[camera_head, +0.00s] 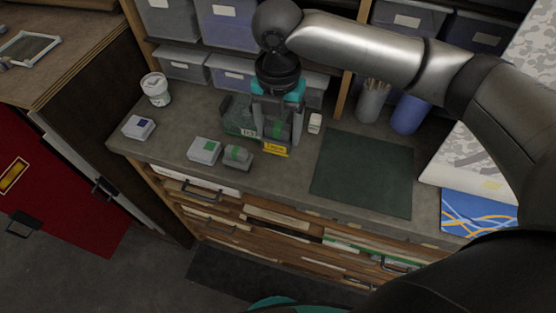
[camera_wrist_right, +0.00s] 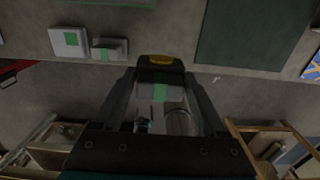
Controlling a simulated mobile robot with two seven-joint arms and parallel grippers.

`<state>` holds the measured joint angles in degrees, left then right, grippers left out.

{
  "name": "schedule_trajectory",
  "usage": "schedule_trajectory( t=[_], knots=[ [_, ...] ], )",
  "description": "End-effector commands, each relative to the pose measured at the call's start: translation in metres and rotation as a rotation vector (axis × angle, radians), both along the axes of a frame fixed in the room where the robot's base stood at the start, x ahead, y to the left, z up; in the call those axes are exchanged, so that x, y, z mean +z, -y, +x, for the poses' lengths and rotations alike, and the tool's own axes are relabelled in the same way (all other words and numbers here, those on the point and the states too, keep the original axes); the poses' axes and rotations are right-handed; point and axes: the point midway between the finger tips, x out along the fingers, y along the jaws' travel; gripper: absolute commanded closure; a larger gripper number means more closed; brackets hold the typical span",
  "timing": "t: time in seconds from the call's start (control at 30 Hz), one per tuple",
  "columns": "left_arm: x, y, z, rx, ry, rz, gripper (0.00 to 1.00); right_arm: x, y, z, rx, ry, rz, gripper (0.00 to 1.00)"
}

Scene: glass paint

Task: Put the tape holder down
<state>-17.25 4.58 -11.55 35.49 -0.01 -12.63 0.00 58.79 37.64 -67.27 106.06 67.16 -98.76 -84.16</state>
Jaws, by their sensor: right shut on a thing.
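My right gripper (camera_head: 271,138) points down over the counter in the head view. My left gripper is not in view.
A white green-marked box (camera_head: 204,150) and grey green-marked block (camera_head: 238,157) stand in front. A small white bottle (camera_head: 315,123) and dark green mat (camera_head: 364,172) are right. Storage bins (camera_head: 184,64) line the back.

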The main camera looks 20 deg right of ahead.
Motion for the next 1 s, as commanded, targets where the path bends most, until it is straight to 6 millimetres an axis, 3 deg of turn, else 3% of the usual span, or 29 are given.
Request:
schedule_trajectory(
  t=[0.1, 0.3, 0.53, 0.7, 0.93, 0.97, 1.0],
  knots=[
    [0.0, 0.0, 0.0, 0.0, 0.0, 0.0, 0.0, -0.033, 0.0, -0.001, 0.001, -0.004, -0.001, 0.93],
    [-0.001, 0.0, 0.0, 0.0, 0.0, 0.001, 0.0, -0.066, -0.001, 0.0, 0.002, 0.0, 0.0, 0.93],
    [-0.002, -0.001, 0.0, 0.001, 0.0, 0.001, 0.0, -0.09, 0.0, -0.001, 0.001, -0.001, -0.001, 0.93],
    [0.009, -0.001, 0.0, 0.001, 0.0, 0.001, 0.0, -0.107, -0.001, 0.0, 0.001, 0.0, 0.001, 0.93],
    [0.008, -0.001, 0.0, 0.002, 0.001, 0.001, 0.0, -0.111, -0.001, 0.0, 0.002, 0.002, 0.001, 0.93],
    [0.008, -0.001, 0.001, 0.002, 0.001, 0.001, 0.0, -0.111, -0.001, 0.0, 0.002, 0.001, 0.001, 0.25],
    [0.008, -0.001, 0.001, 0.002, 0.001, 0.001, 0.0, -0.111, -0.001, 0.0, 0.002, 0.001, 0.001, 0.2]
  ],
)
